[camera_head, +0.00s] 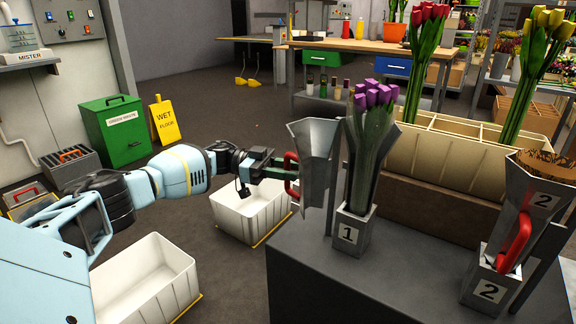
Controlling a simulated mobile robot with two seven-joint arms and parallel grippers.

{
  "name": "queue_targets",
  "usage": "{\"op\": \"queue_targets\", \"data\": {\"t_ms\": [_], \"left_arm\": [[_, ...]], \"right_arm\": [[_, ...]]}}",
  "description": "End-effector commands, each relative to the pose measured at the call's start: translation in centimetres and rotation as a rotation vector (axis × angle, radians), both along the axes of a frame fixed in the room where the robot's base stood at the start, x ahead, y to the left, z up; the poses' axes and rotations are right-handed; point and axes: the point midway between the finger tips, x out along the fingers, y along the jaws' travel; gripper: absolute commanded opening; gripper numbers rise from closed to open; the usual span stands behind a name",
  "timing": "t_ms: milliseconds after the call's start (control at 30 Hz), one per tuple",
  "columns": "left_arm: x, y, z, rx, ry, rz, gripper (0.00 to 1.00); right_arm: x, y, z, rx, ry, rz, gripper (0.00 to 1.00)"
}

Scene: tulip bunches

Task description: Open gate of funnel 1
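Funnel 1 is a grey metal funnel with a square foot marked 1 (351,234), on the grey bench. A bunch of purple tulips (372,125) stands upright in it, stems visible from the front. Its gate (317,165), a grey flared panel, stands swung out to the left, apart from the tulips. A red handle (291,162) is on the gate's left side. My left gripper (289,172) is at this handle and appears shut on it; the fingertips are partly hidden by the handle. My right gripper is not in view.
Funnel 2 (487,291) stands at the right with its red-handled gate (518,240) across its front. Behind is a cream divided crate (440,160) with red and yellow tulips. White bins (150,280) stand on the floor left of the grey bench (385,285).

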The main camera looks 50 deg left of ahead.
Motion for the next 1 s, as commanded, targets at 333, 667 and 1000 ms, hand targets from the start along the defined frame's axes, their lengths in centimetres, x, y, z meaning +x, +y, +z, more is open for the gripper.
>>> {"op": "queue_targets", "data": {"t_ms": [333,667,1000], "left_arm": [[-0.3,0.4,-0.2,0.002,0.004,-0.001,0.33],[-2.9,4.5,-0.1,0.002,0.002,0.002,0.33],[-4.3,6.5,-0.1,0.000,0.001,-0.002,0.33]], "right_arm": [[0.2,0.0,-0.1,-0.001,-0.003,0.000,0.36],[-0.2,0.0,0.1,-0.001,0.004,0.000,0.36],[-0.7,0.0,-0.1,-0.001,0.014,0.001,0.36]]}}
